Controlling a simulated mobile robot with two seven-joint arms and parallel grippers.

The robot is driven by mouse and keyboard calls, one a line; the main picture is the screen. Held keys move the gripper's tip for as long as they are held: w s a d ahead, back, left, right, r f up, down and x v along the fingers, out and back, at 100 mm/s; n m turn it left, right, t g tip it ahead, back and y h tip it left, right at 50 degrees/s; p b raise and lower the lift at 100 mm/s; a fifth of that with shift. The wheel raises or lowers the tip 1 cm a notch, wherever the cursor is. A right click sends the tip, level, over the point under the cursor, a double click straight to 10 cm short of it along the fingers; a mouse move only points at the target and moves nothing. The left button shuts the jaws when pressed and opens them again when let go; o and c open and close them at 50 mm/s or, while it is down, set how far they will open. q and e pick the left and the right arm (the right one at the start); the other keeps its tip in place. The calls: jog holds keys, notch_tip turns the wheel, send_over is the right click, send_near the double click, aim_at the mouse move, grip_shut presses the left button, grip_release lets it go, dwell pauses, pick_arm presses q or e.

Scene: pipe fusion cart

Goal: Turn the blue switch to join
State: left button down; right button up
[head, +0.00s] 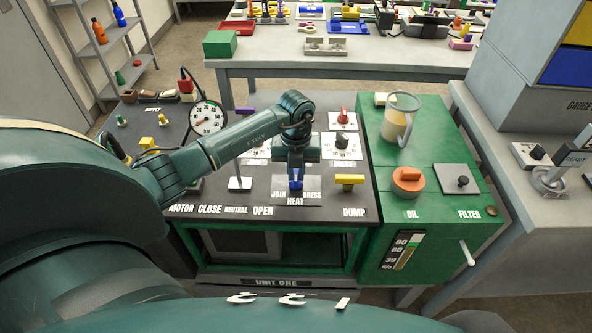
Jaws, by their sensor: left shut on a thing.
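The blue switch (296,182) stands on a grey plate (318,198) on the cart's dark panel. The plate is marked JOIN at the left, HEAT at the front and DRESS at the right. My left gripper (295,176) points down over the switch and is shut on it. The gripper hides the upper part of the switch, so its exact pointing direction is hard to tell. My right gripper is not in view.
A yellow handle (349,180) marked DUMP is close at the right. A lever (239,182) stands at the left, and a red knob (343,117) and a dial gauge (206,118) stand behind. The green oil unit (431,152) adjoins at the right.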

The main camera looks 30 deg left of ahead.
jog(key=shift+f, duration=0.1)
pick_arm(q)
jog(key=shift+m, duration=0.4)
jog(key=shift+m+b, duration=0.6)
jog(key=shift+m, duration=0.1)
jog(key=m+b, duration=0.1)
jog(key=m, duration=0.1)
jog(key=shift+f+m, duration=0.1)
jog(key=shift+m, duration=0.2)
jog(key=shift+m+b, duration=0.85)
jog(key=shift+m, duration=0.35)
jog(key=shift+m+b, duration=0.6)
jog(key=shift+m, duration=0.6)
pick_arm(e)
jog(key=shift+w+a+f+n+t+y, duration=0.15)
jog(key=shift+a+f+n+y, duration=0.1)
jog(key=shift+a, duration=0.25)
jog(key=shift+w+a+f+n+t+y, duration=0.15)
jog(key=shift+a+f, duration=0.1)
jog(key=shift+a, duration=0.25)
pick_arm(q)
jog(key=shift+m, duration=0.3)
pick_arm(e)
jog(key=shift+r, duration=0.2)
